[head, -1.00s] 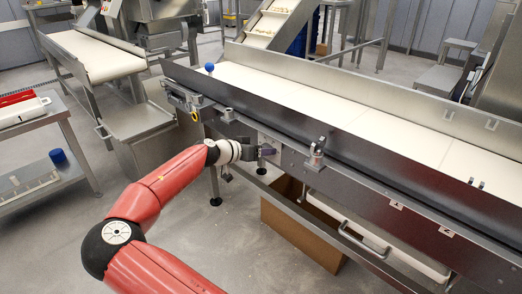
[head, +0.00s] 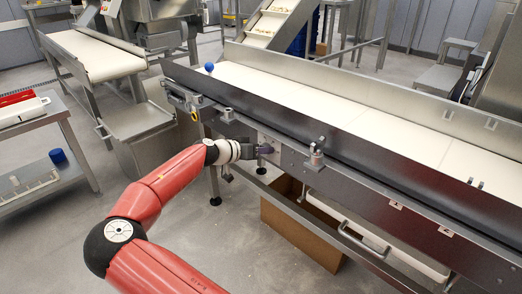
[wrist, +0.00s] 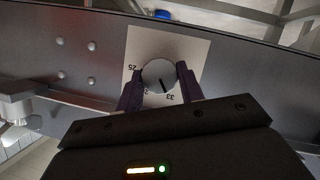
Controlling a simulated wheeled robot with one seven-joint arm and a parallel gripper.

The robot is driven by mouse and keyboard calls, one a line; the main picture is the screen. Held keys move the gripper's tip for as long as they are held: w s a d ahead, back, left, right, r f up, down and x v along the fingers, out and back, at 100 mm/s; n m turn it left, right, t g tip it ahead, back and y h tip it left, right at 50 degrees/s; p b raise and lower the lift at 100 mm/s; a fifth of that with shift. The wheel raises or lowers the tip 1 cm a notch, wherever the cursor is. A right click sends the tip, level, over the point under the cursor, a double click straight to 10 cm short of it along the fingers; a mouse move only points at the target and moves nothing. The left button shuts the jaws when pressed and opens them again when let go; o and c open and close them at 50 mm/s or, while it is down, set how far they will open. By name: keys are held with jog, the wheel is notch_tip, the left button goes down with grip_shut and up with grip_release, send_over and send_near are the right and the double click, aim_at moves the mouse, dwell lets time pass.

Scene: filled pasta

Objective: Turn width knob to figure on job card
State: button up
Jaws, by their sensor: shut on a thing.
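The width knob (wrist: 158,75) is a round grey disc with a dark pointer line, on a pale scale plate (wrist: 196,45) on the side of the conveyor. In the wrist view the figures 25 and 33 show on the plate; figures between them are partly hidden. The pointer line points down, nearer the 33 than the 25. My gripper (wrist: 159,82) is shut on the knob, one dark finger on each side. In the head view my gripper (head: 265,149) is at the conveyor's front side, hiding the knob. I cannot make out a job card.
The conveyor (head: 300,105) has a pale belt and a dark side rail. A bracket (head: 316,155) stands out from its side, right of my gripper. A cardboard box (head: 300,235) is on the floor below. A side table (head: 40,130) is at left.

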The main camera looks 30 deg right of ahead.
jog(key=n+g+h, duration=0.1)
jog(key=n, duration=0.1)
jog(key=n+g+h, duration=0.1)
jog(key=n, duration=0.2)
jog(key=n+g+h+p, duration=0.1)
jog(key=n, duration=0.2)
jog(key=shift+w+a+f, duration=0.1)
jog(key=shift+w+f, duration=0.15)
jog(key=shift+n+h, duration=0.3)
dwell(0.3)
jog(key=o, duration=1)
jog(key=a, duration=0.7)
jog(key=shift+w+a+r+b, duration=0.15)
jog(key=shift+a+r+b, duration=0.1)
jog(key=shift+a+b, duration=0.15)
